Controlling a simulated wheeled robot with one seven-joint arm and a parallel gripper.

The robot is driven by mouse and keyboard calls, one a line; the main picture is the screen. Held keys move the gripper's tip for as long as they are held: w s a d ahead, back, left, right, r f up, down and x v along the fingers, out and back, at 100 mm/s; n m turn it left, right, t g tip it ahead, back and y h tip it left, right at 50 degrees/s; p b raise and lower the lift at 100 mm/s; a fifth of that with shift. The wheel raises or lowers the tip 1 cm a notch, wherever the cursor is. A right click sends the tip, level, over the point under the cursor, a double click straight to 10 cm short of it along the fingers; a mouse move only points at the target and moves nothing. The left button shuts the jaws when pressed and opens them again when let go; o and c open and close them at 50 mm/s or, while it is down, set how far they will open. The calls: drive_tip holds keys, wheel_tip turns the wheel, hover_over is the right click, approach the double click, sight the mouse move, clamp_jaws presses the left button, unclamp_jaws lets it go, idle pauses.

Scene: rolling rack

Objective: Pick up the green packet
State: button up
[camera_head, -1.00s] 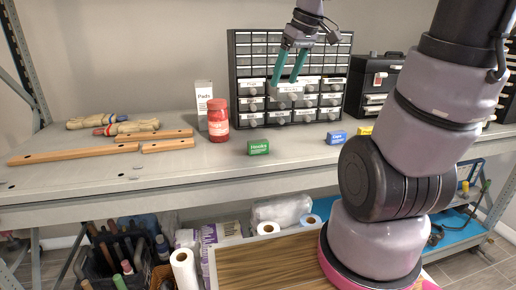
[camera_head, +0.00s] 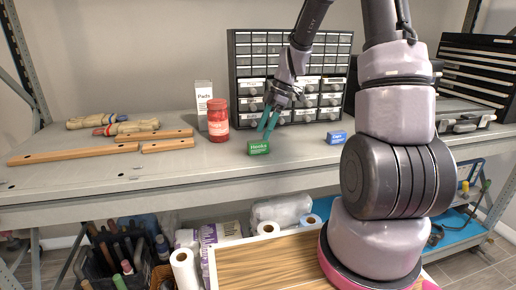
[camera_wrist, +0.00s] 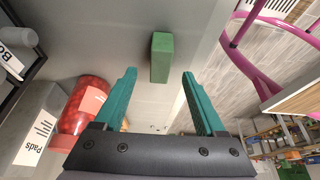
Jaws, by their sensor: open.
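My gripper (camera_head: 268,124) is open and empty, pointing down just above and slightly right of the packet. In the wrist view the packet (camera_wrist: 161,57) lies ahead of the fingertips, roughly midway across the gap of my gripper (camera_wrist: 160,76). I see no contact between the fingers and the packet.
A red jar (camera_head: 218,120) and a white Pads box (camera_head: 203,104) stand left of the packet. A blue packet (camera_head: 336,137) lies to the right. The drawer cabinet (camera_head: 290,60) stands behind. Wooden bars (camera_head: 75,152) lie at the left.

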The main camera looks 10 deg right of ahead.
sight(260, 141)
drive_tip(key=shift+x, duration=2.9)
drive_tip(key=shift+d+f, duration=0.1)
drive_tip(key=shift+d, duration=0.05)
clamp_jaws()
